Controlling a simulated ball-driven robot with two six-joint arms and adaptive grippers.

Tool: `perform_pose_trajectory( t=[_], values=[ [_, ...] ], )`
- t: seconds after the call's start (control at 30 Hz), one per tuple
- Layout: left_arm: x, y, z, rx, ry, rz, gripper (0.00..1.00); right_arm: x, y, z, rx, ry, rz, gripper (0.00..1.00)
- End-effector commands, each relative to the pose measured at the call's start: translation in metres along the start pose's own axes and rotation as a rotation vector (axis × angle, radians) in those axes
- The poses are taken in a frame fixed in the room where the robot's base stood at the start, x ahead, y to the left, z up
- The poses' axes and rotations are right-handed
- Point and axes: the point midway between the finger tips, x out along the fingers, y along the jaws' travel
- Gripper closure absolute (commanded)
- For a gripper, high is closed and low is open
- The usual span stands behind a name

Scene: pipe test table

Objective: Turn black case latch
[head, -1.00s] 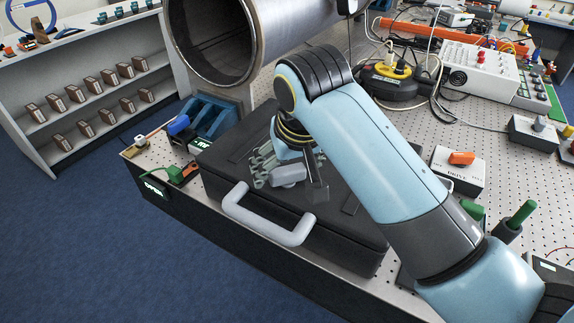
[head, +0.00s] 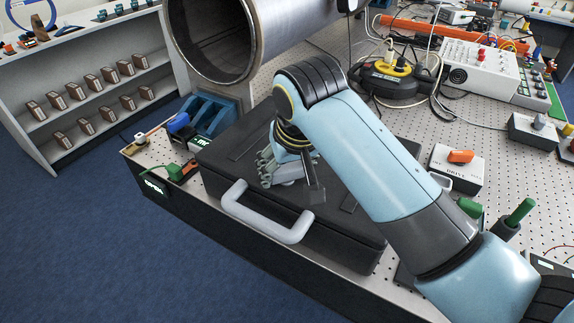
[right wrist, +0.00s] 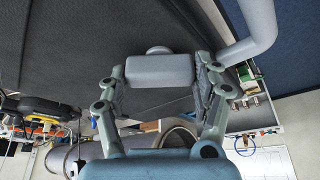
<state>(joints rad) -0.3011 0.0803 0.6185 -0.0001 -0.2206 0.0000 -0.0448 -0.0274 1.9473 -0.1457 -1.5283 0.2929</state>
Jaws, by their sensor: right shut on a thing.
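The black case (head: 345,248) lies flat on the perforated table, with its grey handle (head: 268,222) towards the front. My right gripper (head: 279,174) is over the case lid, behind the handle. The grey latch (right wrist: 160,69) shows in the right wrist view between the two fingers of my right gripper (right wrist: 160,76), which are shut on its ends. In the head view the fingers and wrist partly cover the latch. My left gripper is not in view.
A large metal pipe (head: 255,45) stands behind the case on a blue support (head: 213,113). A yellow-topped cable reel (head: 387,77) and a switch box with an orange knob (head: 458,170) are to the right. A shelf (head: 85,90) stands at left.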

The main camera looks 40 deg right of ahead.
Motion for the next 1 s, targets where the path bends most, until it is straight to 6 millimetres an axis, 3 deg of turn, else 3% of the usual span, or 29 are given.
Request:
perform_pose_trajectory(
  t=[0.27,1.0],
  values=[
    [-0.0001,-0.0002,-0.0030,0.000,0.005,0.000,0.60,-0.0005,0.0013,-0.0009,-0.072,0.002,-0.028,0.66],
    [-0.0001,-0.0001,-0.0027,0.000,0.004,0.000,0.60,-0.0006,0.0028,-0.0025,-0.568,0.004,-0.234,0.66]
  ],
)
